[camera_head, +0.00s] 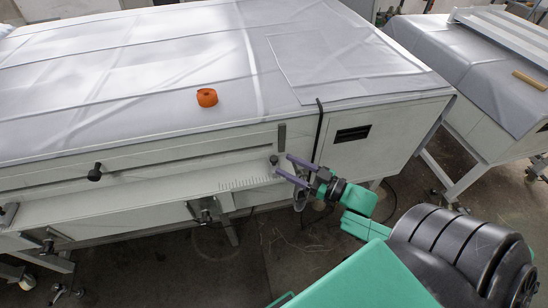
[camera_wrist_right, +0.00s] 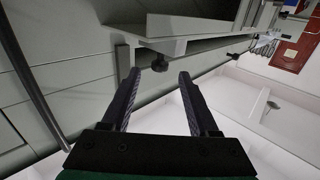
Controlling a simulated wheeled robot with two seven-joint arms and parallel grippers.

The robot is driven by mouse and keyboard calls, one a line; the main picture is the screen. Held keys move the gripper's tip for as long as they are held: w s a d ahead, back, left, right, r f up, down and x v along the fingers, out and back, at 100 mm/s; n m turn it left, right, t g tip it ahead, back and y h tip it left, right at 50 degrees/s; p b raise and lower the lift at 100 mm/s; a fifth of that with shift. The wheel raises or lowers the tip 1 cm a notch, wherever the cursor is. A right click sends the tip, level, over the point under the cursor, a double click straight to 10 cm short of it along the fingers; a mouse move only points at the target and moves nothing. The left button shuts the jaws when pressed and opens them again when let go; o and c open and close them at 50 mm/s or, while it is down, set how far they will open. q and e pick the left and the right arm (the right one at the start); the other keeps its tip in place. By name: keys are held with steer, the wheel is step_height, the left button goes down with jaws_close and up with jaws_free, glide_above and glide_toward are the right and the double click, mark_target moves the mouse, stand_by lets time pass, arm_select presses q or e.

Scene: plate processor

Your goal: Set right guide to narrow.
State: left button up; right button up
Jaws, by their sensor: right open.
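The right guide's dark knob (camera_head: 274,160) sits on the front of the large white machine, at the right end of a long rail. In the right wrist view the knob (camera_wrist_right: 160,63) is just beyond the fingertips, between their lines. My right gripper (camera_head: 283,164) is open, with its two purple-grey fingers pointing at the knob; the fingers also show in the wrist view (camera_wrist_right: 158,75). No contact between fingers and knob is visible. A ruler-like scale (camera_head: 245,182) is on the ledge below the knob. My left gripper is not in view.
Another dark knob (camera_head: 95,172) is on the front at left. Lower clamps (camera_head: 205,216) hang under the ledge. An orange roll (camera_head: 207,97) lies on the covered top.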

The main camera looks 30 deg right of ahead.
mark_target(274, 158)
steer(key=x, duration=0.5)
steer(key=shift+w+a, duration=0.1)
steer(key=shift+w, duration=0.2)
jaws_close()
steer(key=shift+f, duration=0.1)
stand_by(0.9)
